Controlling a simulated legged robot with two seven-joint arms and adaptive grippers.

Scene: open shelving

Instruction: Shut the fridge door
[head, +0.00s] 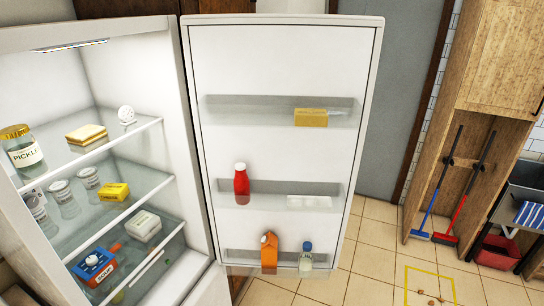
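The fridge (187,120) stands open at the left of the head view, its lit inside showing shelves of food. Its door (275,60) is swung wide open, hinged beside the right wall of the fridge, with its inner face toward me. Door racks hold a yellow packet (311,117), a red bottle (241,185), a white tray (309,202), an orange carton (269,252) and a small clear bottle with a blue cap (306,258). The door's outer face and handle are hidden. Neither of my grippers shows in this view.
A pickle jar (23,150), other jars and boxes stand on the fridge shelves. Tiled floor (377,245) is open right of the door, with a yellow marked square (430,284) holding small bits. A wooden cabinet with blue (434,195) and red (466,205) brooms stands further right.

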